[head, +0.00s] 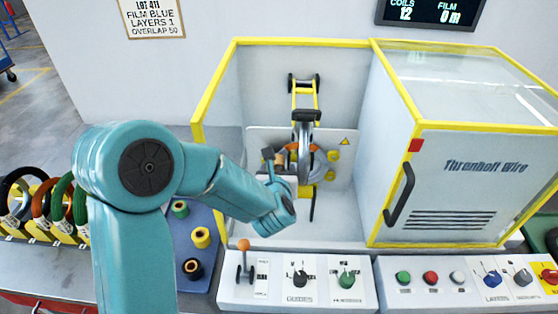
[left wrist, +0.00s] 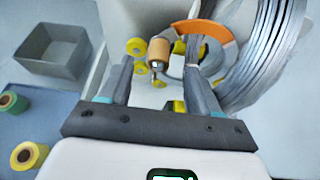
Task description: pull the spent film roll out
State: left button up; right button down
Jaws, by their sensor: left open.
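The spent film roll (left wrist: 160,48) shows in the left wrist view as a small tan core on a holder, beside a grey wire coil (left wrist: 265,55) with an orange ring part. In the head view the tan core (head: 281,159) is small and partly hidden by my gripper. My left gripper (left wrist: 158,75) is open. Its two dark fingers point at the core, which appears between and just beyond the tips; I cannot tell whether they touch it. In the head view the left gripper (head: 284,163) reaches into the open machine bay. My right gripper is not in view.
Yellow-edged walls (head: 214,95) and a closed cabinet (head: 460,185) flank the bay. A control panel (head: 300,280) with a lever runs along the front. Green, yellow and black rolls stand on a blue mat (head: 212,255). A grey bin (left wrist: 52,68) shows left. The display (head: 430,12) reads film 0 m.

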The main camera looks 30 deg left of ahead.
aim_at(279, 164)
pick_arm(q)
jog(key=p+x, duration=0.1)
jog(key=x, duration=0.5)
jog(key=shift+r, duration=0.1)
jog(key=shift+s+r, duration=0.1)
jog(key=shift+s, duration=0.05)
jog(key=c, duration=1.1)
jog(key=shift+o, duration=0.9)
grip_shut()
